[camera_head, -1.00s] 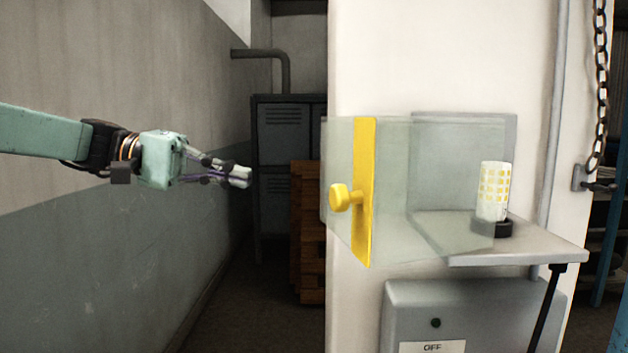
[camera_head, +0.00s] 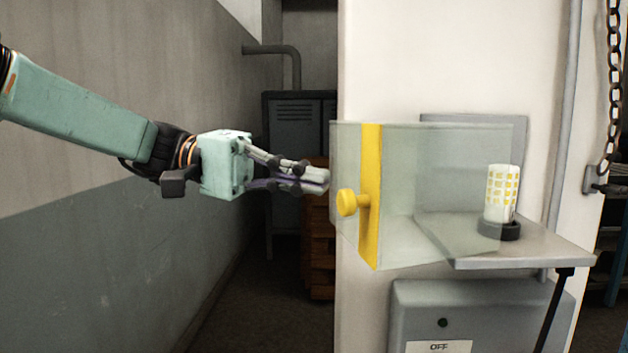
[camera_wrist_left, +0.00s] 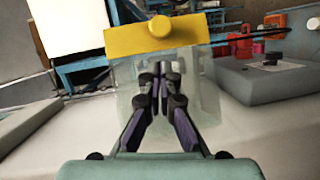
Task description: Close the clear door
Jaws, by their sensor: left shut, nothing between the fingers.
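The clear door (camera_head: 440,190) is a see-through panel box with a yellow edge strip (camera_head: 371,225) and a round yellow knob (camera_head: 348,203). It stands swung out at the left of a small grey shelf on the white pillar. In the left wrist view the yellow strip (camera_wrist_left: 190,33) and knob (camera_wrist_left: 160,26) show at the top, with the clear panel (camera_wrist_left: 205,95) below. My left gripper (camera_head: 325,180) is shut and empty, its tips just left of the door's strip and a little above the knob; I cannot tell if it touches. My right gripper is not in view.
A white and yellow patterned cylinder (camera_head: 501,195) stands in a dark ring on the grey shelf (camera_head: 530,249). A grey box (camera_head: 480,310) marked OFF is below. A chain (camera_head: 613,90) hangs at right. Lockers (camera_head: 293,130) and wooden crates (camera_head: 321,260) stand behind.

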